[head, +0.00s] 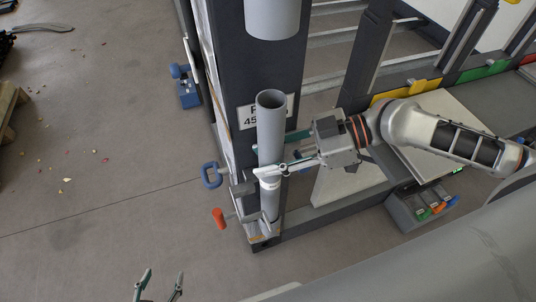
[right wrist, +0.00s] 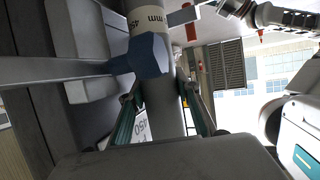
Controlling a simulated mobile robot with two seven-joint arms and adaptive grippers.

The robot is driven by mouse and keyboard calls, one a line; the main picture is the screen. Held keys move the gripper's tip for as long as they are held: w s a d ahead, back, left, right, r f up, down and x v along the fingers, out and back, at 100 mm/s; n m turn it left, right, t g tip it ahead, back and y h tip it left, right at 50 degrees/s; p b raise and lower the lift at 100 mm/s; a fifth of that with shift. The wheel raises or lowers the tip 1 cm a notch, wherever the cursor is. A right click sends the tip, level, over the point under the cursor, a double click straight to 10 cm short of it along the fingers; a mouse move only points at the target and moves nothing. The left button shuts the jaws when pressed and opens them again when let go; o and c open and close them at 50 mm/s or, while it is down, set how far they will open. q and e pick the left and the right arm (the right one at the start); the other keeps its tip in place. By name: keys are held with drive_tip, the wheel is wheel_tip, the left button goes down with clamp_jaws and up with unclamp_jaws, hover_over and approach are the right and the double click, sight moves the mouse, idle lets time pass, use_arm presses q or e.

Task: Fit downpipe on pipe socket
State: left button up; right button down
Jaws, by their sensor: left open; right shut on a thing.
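The downpipe, a grey open-topped tube (head: 270,130), stands upright in front of the dark post in the head view. In the right wrist view the tube (right wrist: 165,105) runs between the two fingers of the gripper (right wrist: 166,112). My left gripper (head: 159,287) is open and empty at the bottom edge.
A bin with coloured items (head: 428,207) lies right. The floor at left is mostly clear.

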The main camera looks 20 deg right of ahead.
use_arm(q)
drive_tip(key=shift+s+f+b, duration=0.25)
drive_tip(key=shift+f+b, duration=0.05)
drive_tip(key=shift+f, duration=0.15)
drive_tip(key=shift+s+f+b, duration=0.2)
drive_tip(key=shift+f+b, duration=0.05)
drive_tip(key=shift+f, duration=0.2)
use_arm(e)
drive_tip(key=shift+f, duration=0.8)
drive_tip(key=c, duration=1.4)
unclamp_jaws()
drive_tip(key=shift+f, duration=0.1)
drive_tip(key=shift+d, duration=0.15)
